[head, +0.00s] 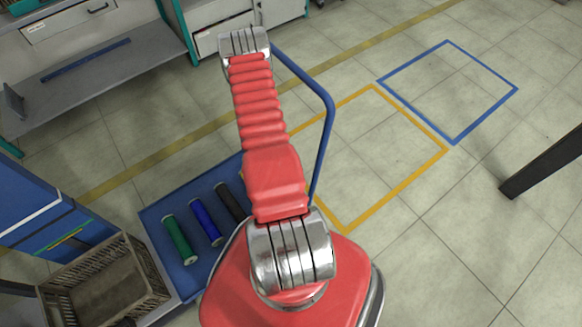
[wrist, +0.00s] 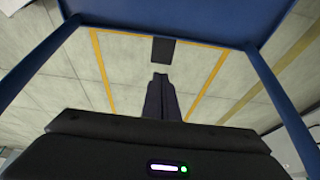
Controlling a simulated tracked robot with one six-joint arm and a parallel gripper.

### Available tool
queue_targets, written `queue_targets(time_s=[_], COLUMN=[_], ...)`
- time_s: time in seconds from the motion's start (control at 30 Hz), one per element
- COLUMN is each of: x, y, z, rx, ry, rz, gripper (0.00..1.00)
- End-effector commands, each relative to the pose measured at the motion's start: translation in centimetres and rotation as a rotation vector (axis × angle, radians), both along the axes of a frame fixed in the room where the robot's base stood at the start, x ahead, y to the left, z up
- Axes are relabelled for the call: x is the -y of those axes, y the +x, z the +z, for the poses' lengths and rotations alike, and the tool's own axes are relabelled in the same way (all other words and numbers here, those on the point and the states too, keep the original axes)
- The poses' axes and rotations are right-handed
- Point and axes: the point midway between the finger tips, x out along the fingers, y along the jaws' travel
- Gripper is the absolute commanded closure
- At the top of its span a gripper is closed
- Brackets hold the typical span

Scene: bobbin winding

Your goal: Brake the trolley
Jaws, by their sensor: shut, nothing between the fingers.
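The trolley has a blue deck (head: 150,215) and a tall blue handle (head: 330,120) in the head view, partly hidden behind my red arm. In the wrist view, a broad blue part of the trolley (wrist: 185,14) crosses the top, and blue bars run down both sides. A small dark pad (wrist: 163,51) sits at the blue part's lower edge; it looks like a pedal. My gripper (wrist: 160,78) is shut and empty, its fingertips pointing at the pad with a small gap between them in the picture. In the head view my arm hides the gripper and pad.
Green (head: 178,240), blue (head: 206,222) and black (head: 230,202) spools lie on the deck. A grey crate (head: 105,280) stands at lower left. Yellow (head: 400,187) and blue (head: 485,112) outlines mark the floor. A dark leg (head: 545,165) stands right; benches stand at the back.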

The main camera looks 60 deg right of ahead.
Motion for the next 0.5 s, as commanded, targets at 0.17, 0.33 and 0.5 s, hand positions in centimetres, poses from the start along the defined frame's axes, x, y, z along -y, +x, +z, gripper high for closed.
queue_targets(time_s=[0.17, 0.33, 0.5], x=[0.0, 0.1, 0.5], y=[0.1, 0.1, -0.1], z=[0.1, -0.2, -1.2], rx=[0.001, 0.001, 0.001], ry=[-0.001, 0.000, 0.000], rz=[0.002, 0.003, 0.003], gripper=[1.00, 1.00, 1.00])
